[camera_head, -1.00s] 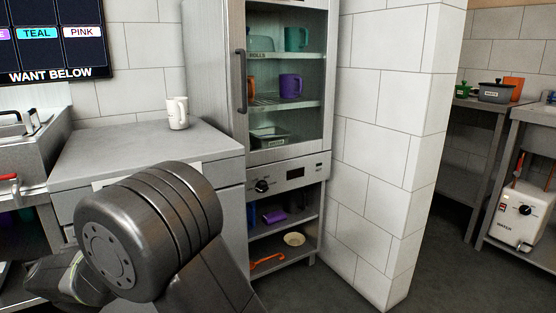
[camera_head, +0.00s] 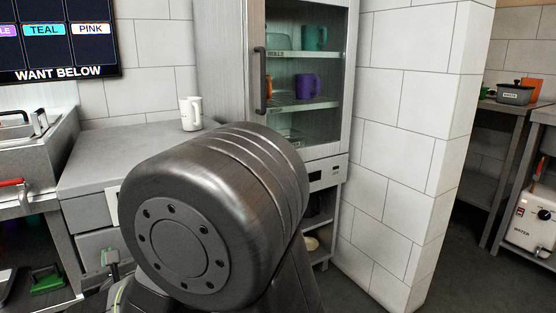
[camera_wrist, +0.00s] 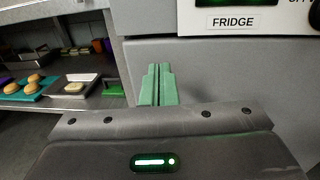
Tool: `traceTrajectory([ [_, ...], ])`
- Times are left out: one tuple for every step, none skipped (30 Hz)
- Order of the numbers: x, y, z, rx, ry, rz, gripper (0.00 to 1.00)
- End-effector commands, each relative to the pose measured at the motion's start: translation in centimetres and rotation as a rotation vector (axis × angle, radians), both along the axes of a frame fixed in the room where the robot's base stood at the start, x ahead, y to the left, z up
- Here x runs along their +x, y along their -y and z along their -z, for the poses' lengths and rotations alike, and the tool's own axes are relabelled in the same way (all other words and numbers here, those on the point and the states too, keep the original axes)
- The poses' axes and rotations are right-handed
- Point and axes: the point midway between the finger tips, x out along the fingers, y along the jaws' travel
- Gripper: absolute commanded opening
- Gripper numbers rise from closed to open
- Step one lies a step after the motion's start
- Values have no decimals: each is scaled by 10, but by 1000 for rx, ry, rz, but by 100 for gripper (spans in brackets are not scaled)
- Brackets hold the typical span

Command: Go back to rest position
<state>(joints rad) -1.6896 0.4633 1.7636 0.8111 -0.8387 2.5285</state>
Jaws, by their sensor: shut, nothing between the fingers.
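My gripper (camera_wrist: 158,85) shows in the wrist view with its green fingers together and nothing between them. It is in front of a grey appliance front (camera_wrist: 215,65) with a FRIDGE label (camera_wrist: 233,22); I cannot tell whether the fingertips touch it. In the head view, my large dark arm joint fills the lower middle and hides most of the fingers.
A white mug (camera_head: 190,113) stands on the grey counter (camera_head: 105,160). Behind my arm is a glass-door cabinet (camera_head: 262,80) with a purple mug (camera_head: 307,86) and a teal mug (camera_head: 314,38). A tiled wall corner (camera_head: 410,150) stands right. Shelves with buns (camera_wrist: 34,79) lie left in the wrist view.

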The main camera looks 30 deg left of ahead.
Motion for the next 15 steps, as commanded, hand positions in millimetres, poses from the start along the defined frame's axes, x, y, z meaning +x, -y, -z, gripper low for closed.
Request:
traceTrajectory([
  [-6,10,-4,2,1,-3,0],
  [-8,15,-4,2,1,-3,0],
  [-12,22,-3,1,0,-3,0],
  [-14,28,-3,2,0,-2,0],
  [-17,33,-3,1,0,-3,0],
  [-21,40,-3,2,0,-3,0],
  [-23,46,-3,2,1,-2,0],
  [-26,51,-3,2,0,-3,0],
  [-30,58,-3,1,0,-3,0],
  [-32,63,-3,2,0,-3,0],
  [-35,69,-3,1,0,-3,0],
  [-38,76,-3,3,-1,-2,0],
  [-41,81,-3,2,0,-3,0],
  [-43,87,-3,1,0,-3,0],
  [-47,93,-3,3,-1,-3,0],
])
